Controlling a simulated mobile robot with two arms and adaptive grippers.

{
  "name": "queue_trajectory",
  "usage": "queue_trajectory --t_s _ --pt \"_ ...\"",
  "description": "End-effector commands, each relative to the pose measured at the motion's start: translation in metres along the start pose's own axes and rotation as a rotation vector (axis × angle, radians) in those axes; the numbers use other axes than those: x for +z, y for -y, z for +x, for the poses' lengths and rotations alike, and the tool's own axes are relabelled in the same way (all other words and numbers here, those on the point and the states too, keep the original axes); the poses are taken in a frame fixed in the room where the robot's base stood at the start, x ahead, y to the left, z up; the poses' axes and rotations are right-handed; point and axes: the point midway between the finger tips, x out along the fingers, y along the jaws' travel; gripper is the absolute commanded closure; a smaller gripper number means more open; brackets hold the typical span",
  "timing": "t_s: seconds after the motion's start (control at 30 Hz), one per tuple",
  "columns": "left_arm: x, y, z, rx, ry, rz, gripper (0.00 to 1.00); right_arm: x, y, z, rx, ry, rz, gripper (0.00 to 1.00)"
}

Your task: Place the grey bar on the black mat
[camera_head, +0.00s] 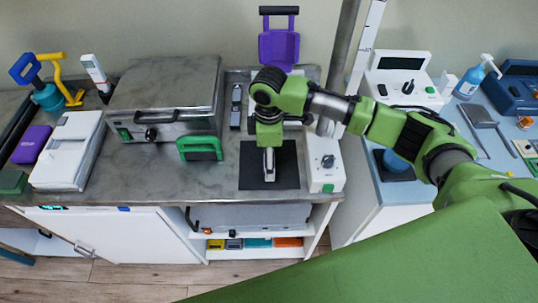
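The black mat (286,176) lies flat near the front edge of the grey counter. My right arm comes in from the right, and its gripper (268,150) points down over the middle of the mat. A narrow light-grey piece (268,164) shows directly below the gripper's green body, over the mat. It looks like the grey bar, but its upper part is hidden, and I cannot tell whether the fingers are around it or whether it touches the mat. My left gripper is not in view.
A green-handled block (200,148) and a grey metal box (168,100) stand left of the mat. A white box with a dial (325,165) stands close on its right. A small grey-black device (236,106) and a purple holder (278,48) are behind.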

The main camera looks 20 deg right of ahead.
Motion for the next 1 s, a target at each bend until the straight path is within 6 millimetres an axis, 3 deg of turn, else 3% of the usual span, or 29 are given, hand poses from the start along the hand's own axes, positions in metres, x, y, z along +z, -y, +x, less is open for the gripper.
queue_trajectory --t_s 0.27,0.7,1.0 --pt "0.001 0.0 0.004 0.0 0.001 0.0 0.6 -0.001 -0.001 -0.014 0.003 -0.003 -0.002 0.21" --pt "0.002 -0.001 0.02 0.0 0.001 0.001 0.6 -0.001 -0.001 -0.102 0.004 -0.002 -0.001 0.21" --pt "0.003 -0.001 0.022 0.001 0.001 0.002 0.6 0.0 0.0 -0.123 0.0 -0.001 0.0 0.21"
